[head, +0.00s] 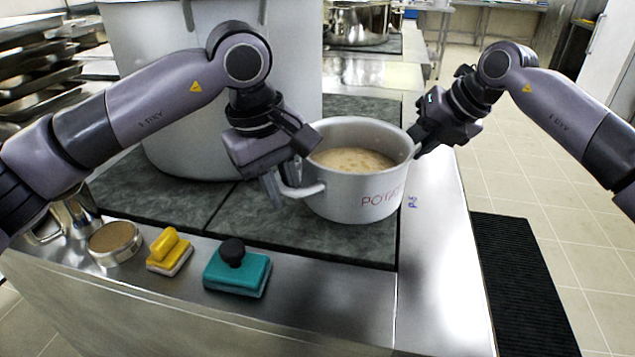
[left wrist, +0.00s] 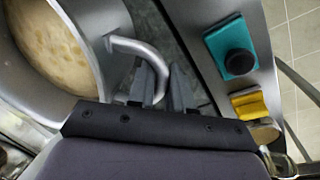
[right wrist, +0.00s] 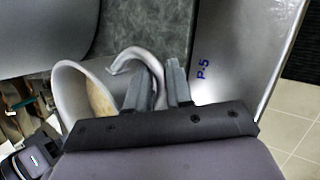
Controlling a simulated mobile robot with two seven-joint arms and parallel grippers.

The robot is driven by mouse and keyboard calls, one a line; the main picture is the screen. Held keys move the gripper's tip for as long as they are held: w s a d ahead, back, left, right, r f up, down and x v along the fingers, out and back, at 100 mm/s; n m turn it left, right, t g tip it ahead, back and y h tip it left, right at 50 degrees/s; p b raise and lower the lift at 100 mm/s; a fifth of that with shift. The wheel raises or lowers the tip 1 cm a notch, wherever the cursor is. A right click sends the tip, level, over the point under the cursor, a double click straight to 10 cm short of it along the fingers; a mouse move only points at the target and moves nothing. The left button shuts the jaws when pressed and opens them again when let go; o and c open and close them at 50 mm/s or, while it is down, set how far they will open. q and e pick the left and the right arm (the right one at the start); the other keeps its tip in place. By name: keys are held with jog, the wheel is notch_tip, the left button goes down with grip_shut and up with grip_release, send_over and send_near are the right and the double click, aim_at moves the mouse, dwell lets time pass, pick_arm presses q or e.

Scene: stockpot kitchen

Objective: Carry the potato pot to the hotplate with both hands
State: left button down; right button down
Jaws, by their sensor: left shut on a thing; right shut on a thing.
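The potato pot (head: 340,205) is a grey metal pot with red lettering "POTA..." and pale yellowish contents (head: 352,160). It looks upright, over the right end of the dark slab surface (head: 290,238); I cannot tell whether it touches it. My left gripper (head: 275,190) is shut on the pot's left handle (left wrist: 140,47), which passes between the fingers in the left wrist view. My right gripper (head: 417,140) is at the pot's far right side, shut on the other handle (right wrist: 135,55). The right fingertips are partly hidden in the head view.
A huge stockpot (head: 185,150) stands just behind left. A yellow scrubber (head: 168,250), a teal scrubber (head: 237,270) and a round tin (head: 115,242) lie along the front steel edge. Bare steel marked "P-5" (head: 430,240) is to the right. Another pot (head: 355,25) stands farther back.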

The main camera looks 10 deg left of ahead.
pick_arm(q)
jog(key=shift+d, duration=0.2)
pick_arm(e)
jog(key=shift+s+a, duration=0.1)
jog(key=shift+a, duration=0.25)
